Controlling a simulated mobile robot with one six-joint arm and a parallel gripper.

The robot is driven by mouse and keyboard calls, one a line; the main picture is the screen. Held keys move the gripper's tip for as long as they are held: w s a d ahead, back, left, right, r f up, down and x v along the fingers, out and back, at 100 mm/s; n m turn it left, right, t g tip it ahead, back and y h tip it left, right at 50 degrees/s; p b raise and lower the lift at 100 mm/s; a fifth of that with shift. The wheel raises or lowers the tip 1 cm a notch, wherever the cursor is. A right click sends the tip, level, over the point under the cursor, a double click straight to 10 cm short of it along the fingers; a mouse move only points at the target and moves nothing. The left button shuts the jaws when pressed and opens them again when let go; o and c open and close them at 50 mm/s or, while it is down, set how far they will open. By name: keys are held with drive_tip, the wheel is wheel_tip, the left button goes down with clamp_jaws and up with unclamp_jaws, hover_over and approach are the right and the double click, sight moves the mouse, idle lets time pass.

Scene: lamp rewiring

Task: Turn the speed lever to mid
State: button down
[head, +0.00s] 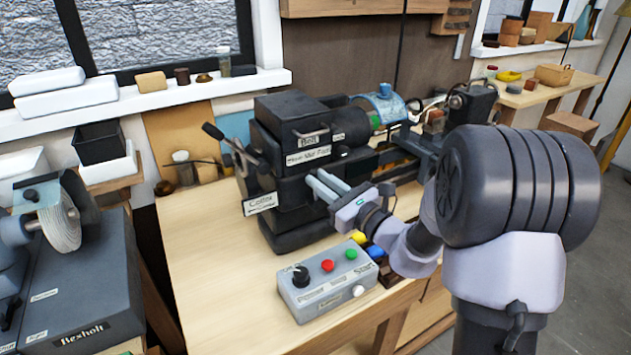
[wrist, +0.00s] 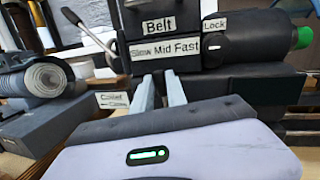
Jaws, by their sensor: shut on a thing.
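My gripper (head: 318,178) reaches the headstock front just below this label. In the wrist view its two pale fingers (wrist: 160,82) have a narrow gap between them, with the tips below the Slow-to-Mid part of the label. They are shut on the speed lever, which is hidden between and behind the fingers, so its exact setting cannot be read.
A "Belt" cover (wrist: 158,26) and a "Lock" label (wrist: 214,24) are above the fingers. A grey control box (head: 325,285) with a knob and buttons sits on the bench below my arm. A grinder (head: 60,225) stands at left. The bench front left is clear.

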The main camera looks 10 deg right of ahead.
drive_tip(key=shift+w+d+m, duration=0.1)
drive_tip(key=shift+d+m, duration=0.3)
drive_tip(key=shift+m, duration=0.1)
drive_tip(key=c, duration=1.3)
unclamp_jaws()
drive_tip(key=shift+c, duration=0.2)
drive_tip(key=p+v, duration=0.1)
drive_tip(key=v, duration=1.6)
drive_tip(key=shift+s+f, duration=0.2)
drive_tip(key=shift+s, duration=0.05)
